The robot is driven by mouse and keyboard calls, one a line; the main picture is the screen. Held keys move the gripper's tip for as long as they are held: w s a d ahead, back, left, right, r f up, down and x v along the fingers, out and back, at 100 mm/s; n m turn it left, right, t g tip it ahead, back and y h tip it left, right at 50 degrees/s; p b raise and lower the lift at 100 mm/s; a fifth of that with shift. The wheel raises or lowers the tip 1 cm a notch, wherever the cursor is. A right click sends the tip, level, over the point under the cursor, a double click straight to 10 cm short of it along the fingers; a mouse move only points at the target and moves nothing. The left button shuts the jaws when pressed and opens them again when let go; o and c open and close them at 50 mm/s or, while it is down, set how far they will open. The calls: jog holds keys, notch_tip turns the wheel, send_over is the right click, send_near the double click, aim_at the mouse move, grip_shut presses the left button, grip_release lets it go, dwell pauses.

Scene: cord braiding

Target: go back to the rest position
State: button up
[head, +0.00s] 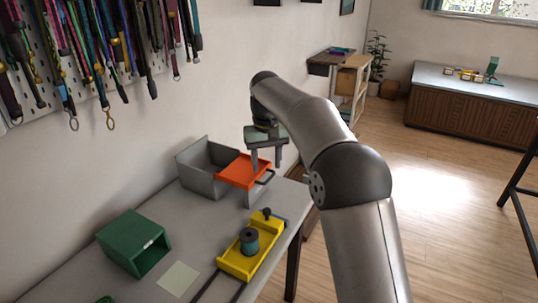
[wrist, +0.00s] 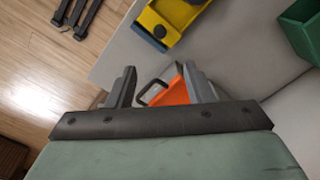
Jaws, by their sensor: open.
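My gripper (head: 267,160) is above the grey table (head: 196,213), over the orange tray (head: 236,171) at the table's far end. In the wrist view my gripper (wrist: 169,82) has its two fingers spread apart. The orange tray shows between them in that view (wrist: 176,93), with its dark handle (wrist: 150,92) to the left. No object is visibly held. Whether the fingertips touch the tray cannot be told.
A grey open box (head: 196,172) stands beside the orange tray. A yellow holder (head: 235,264) with a dark green spool (head: 249,241) and a green box (head: 132,243) stand nearer. Braided cords hang on a pegboard (head: 32,80) on the left wall. Open floor lies right.

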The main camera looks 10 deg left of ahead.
jog(key=s+d+m, duration=0.2)
jog(key=s+d, duration=1.1)
jog(key=s+d+f, duration=0.3)
jog(key=s, duration=0.4)
jog(key=s+d+f+m, duration=0.1)
jog(key=s+d+f, duration=0.2)
jog(key=s, duration=0.5)
jog(key=s+d+f+m, duration=0.1)
jog(key=s+d+f, duration=0.2)
jog(key=s, duration=0.5)
jog(key=shift+d, duration=0.3)
